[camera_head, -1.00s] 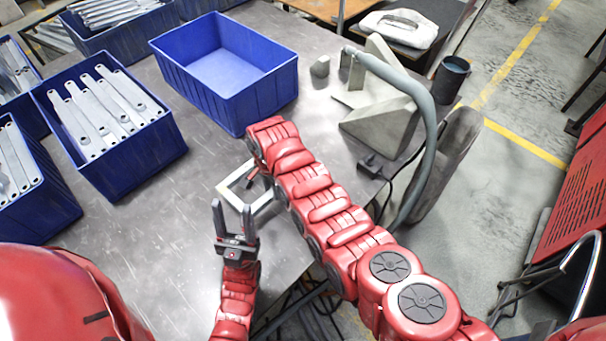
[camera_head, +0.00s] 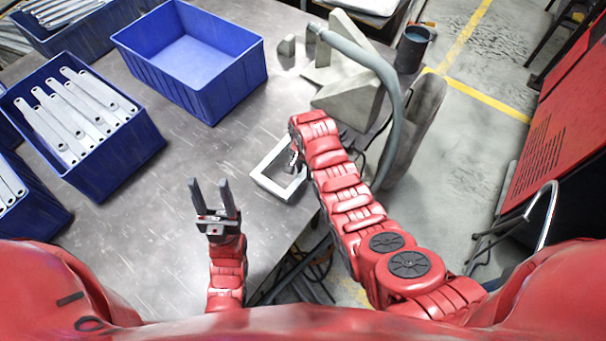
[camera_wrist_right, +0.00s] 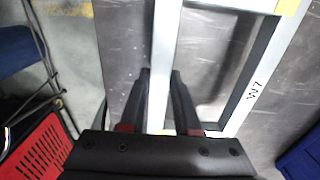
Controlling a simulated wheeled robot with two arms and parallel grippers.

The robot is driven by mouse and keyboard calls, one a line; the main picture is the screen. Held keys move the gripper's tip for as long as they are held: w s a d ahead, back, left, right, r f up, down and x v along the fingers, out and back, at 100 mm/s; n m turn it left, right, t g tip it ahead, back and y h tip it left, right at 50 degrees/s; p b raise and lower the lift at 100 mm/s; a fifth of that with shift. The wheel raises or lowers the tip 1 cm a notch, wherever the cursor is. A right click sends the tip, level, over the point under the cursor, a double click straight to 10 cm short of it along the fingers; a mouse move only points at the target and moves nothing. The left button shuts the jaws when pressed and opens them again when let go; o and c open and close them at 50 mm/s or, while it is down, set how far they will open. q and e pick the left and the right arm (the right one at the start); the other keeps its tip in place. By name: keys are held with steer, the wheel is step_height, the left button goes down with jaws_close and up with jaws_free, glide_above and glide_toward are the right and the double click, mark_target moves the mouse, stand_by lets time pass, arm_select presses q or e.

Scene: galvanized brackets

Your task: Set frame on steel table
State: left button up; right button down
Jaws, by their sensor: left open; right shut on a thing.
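The frame (camera_head: 268,160) is a light grey metal rectangle with an open middle, at the steel table's right side in the head view. My right gripper (camera_head: 294,158) is at its right part, largely hidden by my arm. In the right wrist view the frame (camera_wrist_right: 230,110) lies across the picture, marked with dark lettering, and one bar passes between the fingers of my right gripper (camera_wrist_right: 160,90), which is shut on it. The steel table (camera_head: 150,230) is beneath the frame; whether they touch is unclear. My left gripper (camera_head: 212,190) is open and empty, left of the frame.
An empty blue bin (camera_head: 190,60) stands behind the frame. A blue bin of flat brackets (camera_head: 110,160) stands at the left. A grey hose (camera_head: 375,62) and a grey angular fixture (camera_head: 345,95) stand at the right. The table between the left bins and frame is clear.

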steer(key=shift+a+f+p, duration=0.15)
steer(key=shift+f+p, duration=0.2)
steer(key=shift+f, duration=0.25)
steer(key=shift+w+a+f, duration=0.1)
steer(key=shift+f, duration=0.9)
steer(key=shift+f, duration=0.1)
steer(key=c, duration=0.6)
jaws_free()
